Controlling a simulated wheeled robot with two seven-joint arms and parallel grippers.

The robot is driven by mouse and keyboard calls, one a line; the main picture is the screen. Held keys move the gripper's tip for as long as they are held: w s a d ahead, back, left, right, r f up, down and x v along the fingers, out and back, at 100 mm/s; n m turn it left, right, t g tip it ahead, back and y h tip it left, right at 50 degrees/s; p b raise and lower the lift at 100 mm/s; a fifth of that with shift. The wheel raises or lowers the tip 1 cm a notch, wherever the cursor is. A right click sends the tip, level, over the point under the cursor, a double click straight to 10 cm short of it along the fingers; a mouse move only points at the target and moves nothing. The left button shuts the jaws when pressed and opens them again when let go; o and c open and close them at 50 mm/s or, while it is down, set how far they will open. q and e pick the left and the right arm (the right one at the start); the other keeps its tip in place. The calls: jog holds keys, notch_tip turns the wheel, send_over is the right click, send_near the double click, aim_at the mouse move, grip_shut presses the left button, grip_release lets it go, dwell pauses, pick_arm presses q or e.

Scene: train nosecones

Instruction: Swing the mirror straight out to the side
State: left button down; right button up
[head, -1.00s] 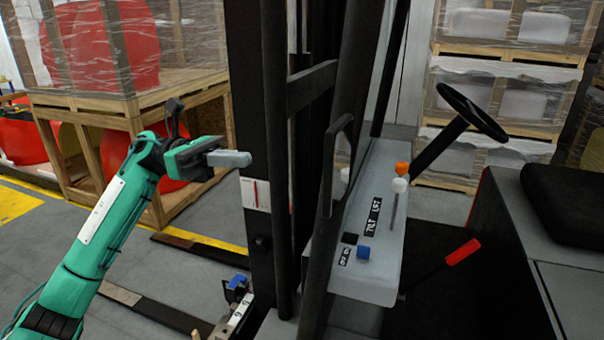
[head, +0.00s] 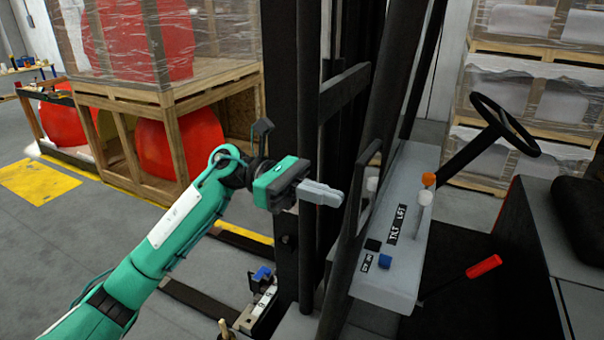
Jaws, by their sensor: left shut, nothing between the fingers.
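The mirror (head: 369,188) is a narrow dark panel with a rounded top, seen nearly edge-on beside the black upright post of the forklift. My left gripper (head: 340,198) is shut and empty. Its grey fingertips point right and lie just left of the mirror's edge in the picture. I cannot tell whether they touch the mirror. My right gripper is not in view.
The grey console (head: 390,245) with levers and switches is right of the mirror. The steering wheel (head: 505,125) and a red-handled lever (head: 484,266) are further right. The black mast (head: 310,120) stands behind my gripper. Wooden crates (head: 170,110) are at the back left.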

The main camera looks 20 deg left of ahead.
aim_at(365, 188)
pick_arm(q)
jog(key=shift+s+d, duration=0.1)
jog(key=shift+d, duration=0.55)
jog(key=shift+s+d+b, duration=0.15)
jog(key=shift+d+b, duration=0.55)
jog(key=shift+b, duration=0.25)
